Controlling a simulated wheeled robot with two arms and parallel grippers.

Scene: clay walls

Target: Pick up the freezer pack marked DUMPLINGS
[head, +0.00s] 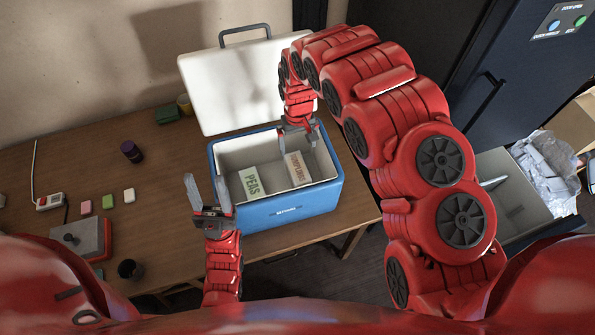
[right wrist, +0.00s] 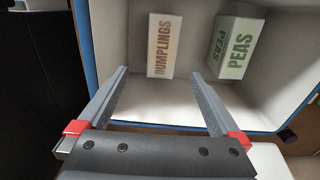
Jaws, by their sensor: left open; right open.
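The freezer pack marked DUMPLINGS (head: 298,169) is a white box with red-orange lettering inside the blue cooler (head: 290,209). In the right wrist view the DUMPLINGS pack (right wrist: 163,46) lies beyond the fingertips, between their lines. The pack marked PEAS (head: 254,184), white with green lettering, is to its left in the head view; it also shows in the right wrist view (right wrist: 236,48). My right gripper (head: 299,134) is open and empty above the DUMPLINGS pack, apart from it. My left gripper (head: 207,193) is open and empty, beside the cooler's left side.
The cooler's white lid (head: 241,83) stands open at the back. The wooden table (head: 165,205) holds several small blocks, a dark purple can (head: 131,151) and a red-and-grey box (head: 82,239). A grey bin (head: 512,190) with crumpled wrapping is at the right.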

